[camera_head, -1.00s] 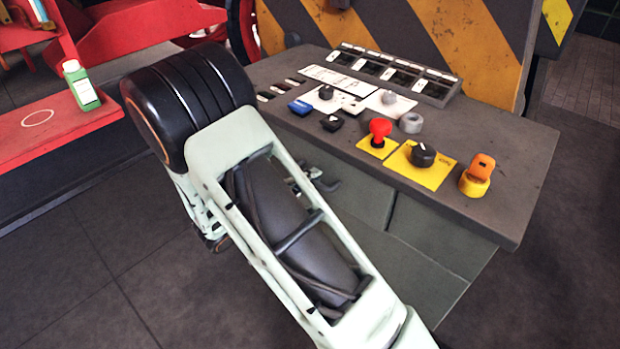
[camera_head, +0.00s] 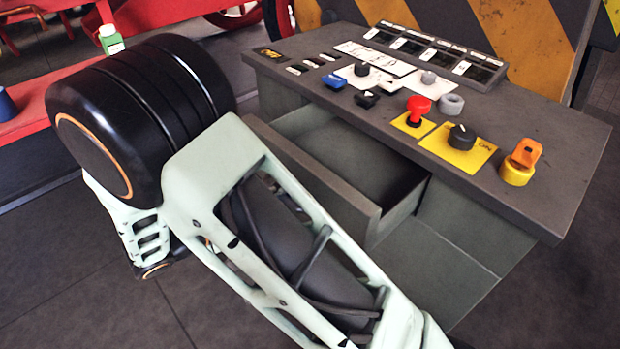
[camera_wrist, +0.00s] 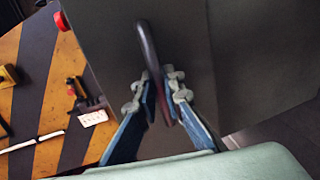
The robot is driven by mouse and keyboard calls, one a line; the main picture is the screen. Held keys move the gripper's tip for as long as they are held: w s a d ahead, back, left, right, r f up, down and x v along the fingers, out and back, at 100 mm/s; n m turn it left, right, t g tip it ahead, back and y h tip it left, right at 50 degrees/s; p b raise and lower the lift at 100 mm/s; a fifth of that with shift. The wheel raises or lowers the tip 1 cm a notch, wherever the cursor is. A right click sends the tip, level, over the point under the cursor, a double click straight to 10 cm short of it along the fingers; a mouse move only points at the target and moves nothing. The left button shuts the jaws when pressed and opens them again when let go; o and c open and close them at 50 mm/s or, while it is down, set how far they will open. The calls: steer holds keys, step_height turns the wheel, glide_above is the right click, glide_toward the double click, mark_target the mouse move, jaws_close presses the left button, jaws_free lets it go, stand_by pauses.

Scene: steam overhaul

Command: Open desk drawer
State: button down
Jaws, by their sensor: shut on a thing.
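The desk (camera_head: 470,110) has a dark grey top and grey-green fronts. Its drawer (camera_head: 330,195) is pulled well out in the head view, and the part of its inside that shows looks empty. In the wrist view the drawer front (camera_wrist: 235,60) carries a dark curved handle (camera_wrist: 148,45). My gripper (camera_wrist: 165,80) is shut on this handle, with its blue-padded fingers on either side of the bar. In the head view my arm hides the handle and the gripper.
A green bottle (camera_head: 111,39) stands on a red surface at the left. Dark tiled floor lies around the desk's front.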

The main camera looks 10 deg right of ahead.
steer(key=f+v, duration=0.1)
steer(key=v, duration=0.7)
steer(key=shift+f+b, duration=0.35)
steer(key=shift+b, duration=0.05)
steer(key=shift+s+a, duration=0.1)
steer(key=c, duration=2)
jaws_free()
steer(key=v, duration=1.2)
